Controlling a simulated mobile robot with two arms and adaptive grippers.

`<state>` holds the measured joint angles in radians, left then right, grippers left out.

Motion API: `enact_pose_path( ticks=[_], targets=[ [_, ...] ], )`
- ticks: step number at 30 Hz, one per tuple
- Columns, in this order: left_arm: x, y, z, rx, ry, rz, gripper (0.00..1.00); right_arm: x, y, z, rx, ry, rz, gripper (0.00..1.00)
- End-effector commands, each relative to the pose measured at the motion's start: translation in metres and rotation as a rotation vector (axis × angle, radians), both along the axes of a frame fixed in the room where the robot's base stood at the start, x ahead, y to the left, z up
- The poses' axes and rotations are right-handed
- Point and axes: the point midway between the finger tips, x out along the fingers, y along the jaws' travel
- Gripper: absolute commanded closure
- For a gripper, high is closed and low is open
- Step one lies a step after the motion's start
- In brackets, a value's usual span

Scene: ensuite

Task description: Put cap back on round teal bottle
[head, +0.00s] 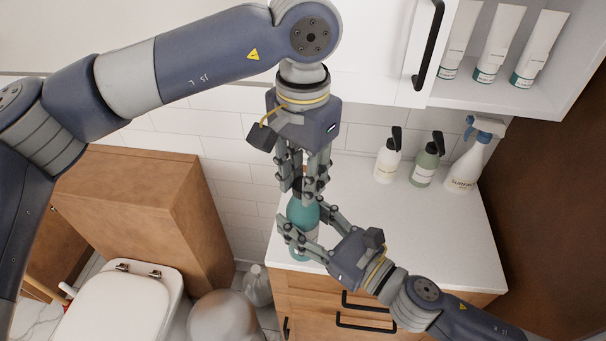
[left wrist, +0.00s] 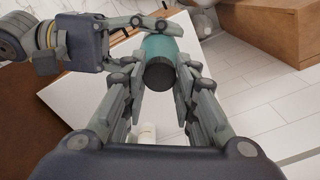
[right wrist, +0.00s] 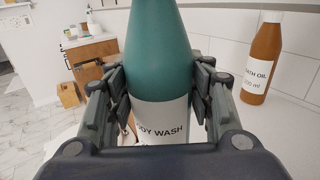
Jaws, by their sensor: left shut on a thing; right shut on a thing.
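The round teal bottle (head: 301,213) stands upright near the counter's left front edge. My right gripper (head: 304,231) is shut on its body from the side. In the right wrist view the teal bottle (right wrist: 157,45) fills the middle, with a white "BODY WASH" label between the fingers; its top is out of frame. My left gripper (head: 304,190) points down from above and is shut on the dark cap (left wrist: 160,75). The cap is right over the bottle's top and in line with it. I cannot tell whether it is seated or slightly above the neck.
On the counter (head: 440,245) stand two pump bottles (head: 387,160) (head: 426,165) and a spray bottle (head: 470,160). A brown bath oil bottle (right wrist: 262,60) shows in the right wrist view. An open cabinet shelf (head: 540,105) hangs above.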

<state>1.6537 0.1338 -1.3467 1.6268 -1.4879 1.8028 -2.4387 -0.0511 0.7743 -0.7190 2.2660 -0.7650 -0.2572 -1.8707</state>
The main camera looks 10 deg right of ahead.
Motion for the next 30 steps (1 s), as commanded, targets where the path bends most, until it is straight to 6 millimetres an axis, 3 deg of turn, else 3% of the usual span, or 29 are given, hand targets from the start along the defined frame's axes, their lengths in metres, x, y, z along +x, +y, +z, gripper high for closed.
enact_pose_path(
  ticks=[9, 20, 24, 30],
  targets=[
    [0.0016, 0.0014, 0.0002, 0.002, -0.002, -0.386, 0.81, 0.0002, -0.0001, 0.0011, 0.001, -0.002, 0.0, 1.0],
    [0.0022, 0.0019, 0.0003, 0.003, -0.003, -0.429, 0.81, 0.0001, -0.0002, 0.0009, 0.001, -0.001, 0.0, 1.0],
    [0.0022, 0.0016, 0.0003, 0.003, -0.003, -0.428, 0.53, 0.0001, -0.0002, 0.0009, 0.001, -0.001, 0.0, 1.0],
    [0.0016, 0.0011, 0.0001, 0.001, -0.001, -0.429, 0.53, 0.0001, 0.0, 0.0013, 0.001, -0.002, 0.0, 1.0]
  ],
)
